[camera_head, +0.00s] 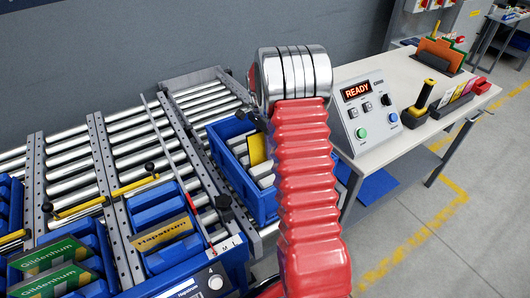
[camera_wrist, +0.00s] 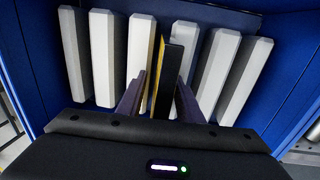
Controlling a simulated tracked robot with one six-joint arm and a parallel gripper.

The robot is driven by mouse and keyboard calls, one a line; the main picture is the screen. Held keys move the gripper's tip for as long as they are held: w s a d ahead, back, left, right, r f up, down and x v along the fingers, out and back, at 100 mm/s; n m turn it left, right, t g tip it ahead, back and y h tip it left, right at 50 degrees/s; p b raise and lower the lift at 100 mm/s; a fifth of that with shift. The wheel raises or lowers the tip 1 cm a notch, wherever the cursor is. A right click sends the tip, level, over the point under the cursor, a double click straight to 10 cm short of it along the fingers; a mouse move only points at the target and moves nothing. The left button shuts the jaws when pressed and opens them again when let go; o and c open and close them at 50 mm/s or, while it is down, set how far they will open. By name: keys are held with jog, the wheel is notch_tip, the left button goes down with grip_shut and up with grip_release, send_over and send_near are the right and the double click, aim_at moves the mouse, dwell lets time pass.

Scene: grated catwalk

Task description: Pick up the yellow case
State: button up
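The yellow case (camera_head: 257,149) stands upright in a blue bin, partly hidden by my arm in the head view. In the wrist view the case (camera_wrist: 166,78) is a thin slab with a yellow edge and a dark broad side. It stands between white upright dividers. My gripper (camera_wrist: 161,78) reaches into the bin with one finger on each side of the case. A narrow gap shows between the left finger and the case; the right finger is very close to or touching its dark side. My gripper is hidden in the head view.
The blue bin (camera_head: 223,131) has white dividers (camera_wrist: 104,55) close on both sides of the case. Roller conveyors (camera_head: 130,135) with blue trays lie left. A table (camera_head: 415,72) with a READY control box (camera_head: 370,112) stands right.

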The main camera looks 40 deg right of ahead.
jog(key=shift+c, duration=0.5)
grip_shut()
